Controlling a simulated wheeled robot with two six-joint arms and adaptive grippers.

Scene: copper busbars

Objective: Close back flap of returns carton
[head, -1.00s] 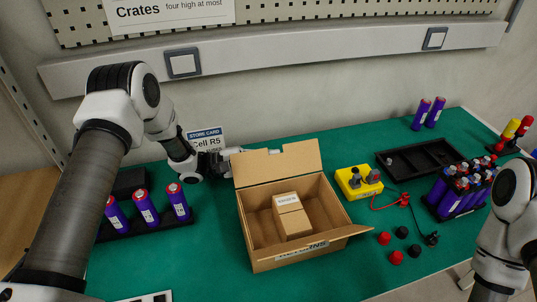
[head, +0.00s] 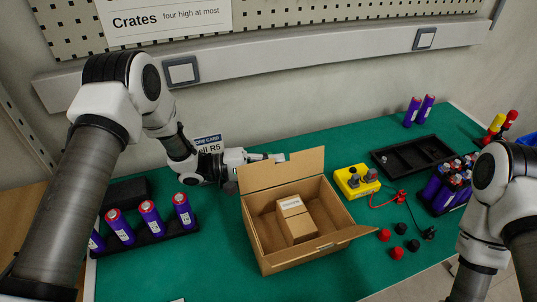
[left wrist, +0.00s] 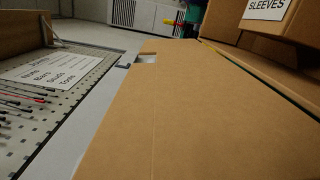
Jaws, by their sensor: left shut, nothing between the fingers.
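The open returns carton (head: 262,232) stands on the green bench with a small labelled box (head: 297,222) inside. Its back flap (head: 283,170) stands up from the rear edge. Another flap (head: 345,235) sticks out at the front right. My left gripper (head: 279,157) is shut and empty, just behind the back flap near its top edge; I cannot tell whether it touches. In the left wrist view a broad cardboard surface (left wrist: 190,120), apparently this flap, fills the middle, and no fingers show. My right gripper is out of view.
A rack of purple cells (head: 150,220) stands left of the carton. A yellow tester (head: 356,182) with leads, red and black caps (head: 397,253), a black tray (head: 412,157) and more cells (head: 445,185) lie to the right. The wall rail (head: 280,60) runs behind.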

